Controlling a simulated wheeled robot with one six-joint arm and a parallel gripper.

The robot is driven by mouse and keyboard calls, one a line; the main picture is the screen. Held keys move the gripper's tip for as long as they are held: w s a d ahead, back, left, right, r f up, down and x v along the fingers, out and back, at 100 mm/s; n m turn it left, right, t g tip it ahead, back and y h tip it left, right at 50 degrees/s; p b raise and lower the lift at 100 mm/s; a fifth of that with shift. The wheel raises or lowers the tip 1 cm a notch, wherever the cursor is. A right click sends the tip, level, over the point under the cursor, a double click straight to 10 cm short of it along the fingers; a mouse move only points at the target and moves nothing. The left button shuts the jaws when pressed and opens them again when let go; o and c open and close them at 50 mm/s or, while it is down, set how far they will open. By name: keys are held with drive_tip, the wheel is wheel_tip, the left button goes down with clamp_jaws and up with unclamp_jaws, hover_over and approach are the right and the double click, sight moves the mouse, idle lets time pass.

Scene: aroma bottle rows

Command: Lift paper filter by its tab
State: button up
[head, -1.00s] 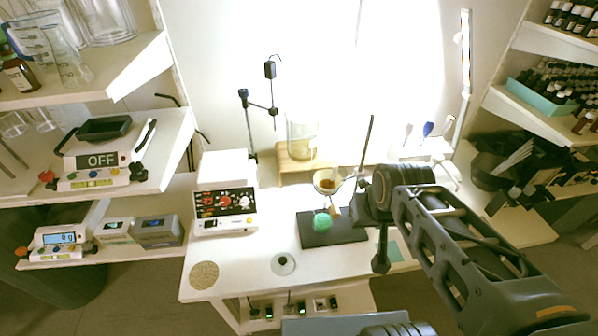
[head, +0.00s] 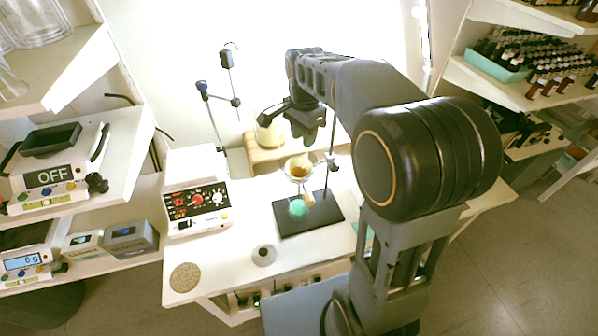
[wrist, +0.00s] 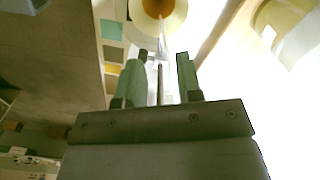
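The paper filter (head: 299,167), with brown contents, sits in a pale funnel on a stand above the black base plate (head: 318,216). In the wrist view the filter (wrist: 158,6) is at the top edge, partly cut off. A pale strip (wrist: 166,45) below it, perhaps the tab, points toward the gap between my fingers; I cannot tell for sure. My gripper (head: 307,140) hangs a little above and behind the funnel in the head view. In the wrist view my gripper (wrist: 161,62) is open, its green fingers apart, with no grip on the filter.
A thin stand rod (head: 329,150) rises close beside my gripper. A green round object (head: 298,208) is under the funnel. A wooden stand (head: 266,152) with a glass vessel is behind. A control box (head: 197,199) stands left. The table front is mostly clear.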

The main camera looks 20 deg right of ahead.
sight(303, 164)
drive_tip(key=shift+f+p, duration=0.4)
drive_tip(key=shift+f, duration=3.8)
clamp_jaws()
